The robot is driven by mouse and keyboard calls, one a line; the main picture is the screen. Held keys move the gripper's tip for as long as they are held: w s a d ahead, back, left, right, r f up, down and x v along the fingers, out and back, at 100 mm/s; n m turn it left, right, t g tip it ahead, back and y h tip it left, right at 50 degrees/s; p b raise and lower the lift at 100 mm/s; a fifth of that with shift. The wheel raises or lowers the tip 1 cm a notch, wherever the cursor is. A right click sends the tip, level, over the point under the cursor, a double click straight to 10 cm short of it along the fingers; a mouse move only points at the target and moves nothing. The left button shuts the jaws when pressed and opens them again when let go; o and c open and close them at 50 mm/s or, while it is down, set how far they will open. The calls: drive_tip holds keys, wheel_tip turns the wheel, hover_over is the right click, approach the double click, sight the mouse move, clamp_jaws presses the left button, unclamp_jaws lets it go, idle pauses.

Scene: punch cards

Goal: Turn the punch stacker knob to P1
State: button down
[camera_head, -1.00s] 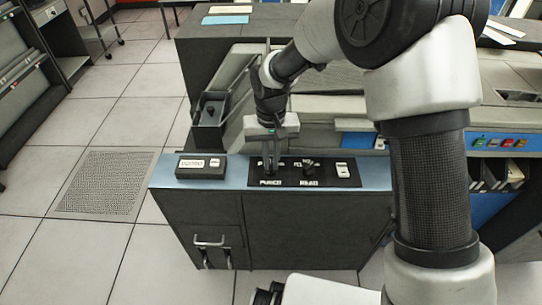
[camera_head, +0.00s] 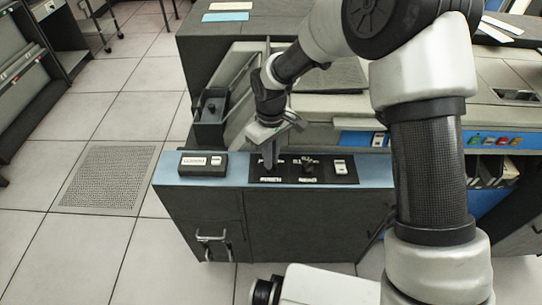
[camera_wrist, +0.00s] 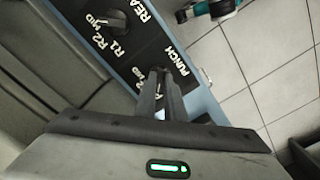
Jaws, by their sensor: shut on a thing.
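The black control panel (camera_head: 331,179) lies on the blue ledge of a dark console. My gripper (camera_head: 267,161) points down at the left of this panel, above the PUNCH label. In the wrist view my gripper's fingers (camera_wrist: 160,84) are closed on the dark punch stacker knob (camera_wrist: 157,71), beside the PUNCH lettering. The fingers hide most of the knob and its position markings, so I cannot read where it points. The READ knob (camera_head: 308,168) stands free to the right; it also shows in the wrist view (camera_wrist: 118,22), near R1, R2 and MID lettering.
A small dark box with white labels (camera_head: 203,165) sits left of the panel. A white switch (camera_head: 341,167) is at the panel's right end. An open dark bin (camera_head: 209,132) stands behind the ledge.

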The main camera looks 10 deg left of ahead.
idle(0.4)
drive_tip(key=c, duration=1.8)
unclamp_jaws()
drive_tip(key=shift+c, duration=0.2)
drive_tip(key=shift+r, duration=0.1)
wheel_tip(320, 180, up, 17)
drive_tip(key=p, duration=0.3)
drive_tip(key=shift+r, duration=0.2)
